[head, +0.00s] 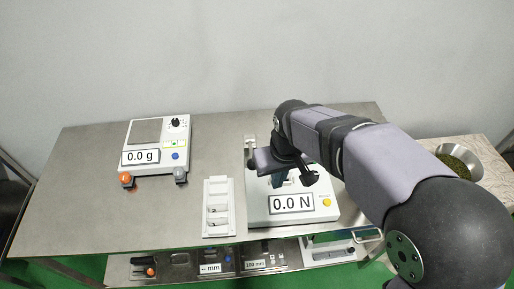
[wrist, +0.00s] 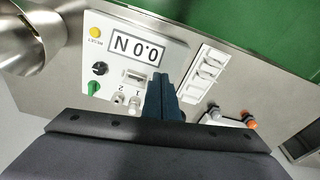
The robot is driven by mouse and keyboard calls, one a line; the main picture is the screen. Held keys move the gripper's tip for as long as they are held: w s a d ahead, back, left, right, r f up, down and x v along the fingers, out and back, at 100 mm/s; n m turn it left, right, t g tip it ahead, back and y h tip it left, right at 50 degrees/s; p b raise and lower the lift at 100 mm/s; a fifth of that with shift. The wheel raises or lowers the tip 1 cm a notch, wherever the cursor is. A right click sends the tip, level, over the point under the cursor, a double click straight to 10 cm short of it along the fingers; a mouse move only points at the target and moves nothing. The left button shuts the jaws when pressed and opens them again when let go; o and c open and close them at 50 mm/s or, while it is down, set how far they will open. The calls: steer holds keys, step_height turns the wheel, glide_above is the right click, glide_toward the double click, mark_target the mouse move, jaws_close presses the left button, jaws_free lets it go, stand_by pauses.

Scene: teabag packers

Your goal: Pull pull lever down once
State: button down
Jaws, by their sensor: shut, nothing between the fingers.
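The white force tester (head: 250,210) with a "0.0 N" display (head: 291,204) stands right of the table's middle. It shows upside down in the wrist view (wrist: 172,57), with a yellow reset button (wrist: 95,32), a black knob (wrist: 100,68), a green knob (wrist: 94,88) and fittings marked 1 and 2 (wrist: 127,101). No part is clearly readable as the pull lever; my gripper and arm cover some of the tester. My gripper (head: 278,182) is over the tester's back part. Its dark blue fingers (wrist: 161,82) are together and empty, beside the tester's edge in the wrist view. Contact cannot be told.
A white slotted tray (head: 218,207) lies left of the tester. A scale (head: 157,145) reading "0.0 g" stands farther left, with orange and grey knobs in front. A metal bowl (head: 472,152) is at right. A lower shelf (head: 190,270) holds tools.

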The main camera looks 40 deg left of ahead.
steer(key=w+a+r+t+y, duration=0.1)
steer(key=w+a+r+y, duration=0.15)
steer(key=a+r, duration=0.8)
steer(key=d+r+m+h, duration=0.2)
steer(key=d+r, duration=0.2)
steer(key=r, duration=0.2)
steer(key=shift+s+r+g, duration=0.3)
steer(key=shift+s+g, duration=0.1)
steer(key=shift+f, duration=0.1)
steer(key=f+p, duration=0.1)
steer(key=f, duration=0.2)
steer(key=a+f+p, duration=0.1)
steer(key=f, duration=0.3)
steer(key=f+p, duration=0.1)
steer(key=f, duration=0.3)
steer(key=shift+w+a+f, duration=0.15)
steer(key=shift+a+f, duration=0.05)
steer(key=shift+a, duration=0.2)
steer(key=shift+s+f, duration=0.15)
steer(key=shift+f, duration=0.4)
steer(key=shift+s+f, duration=0.15)
steer(key=shift+f, duration=0.35)
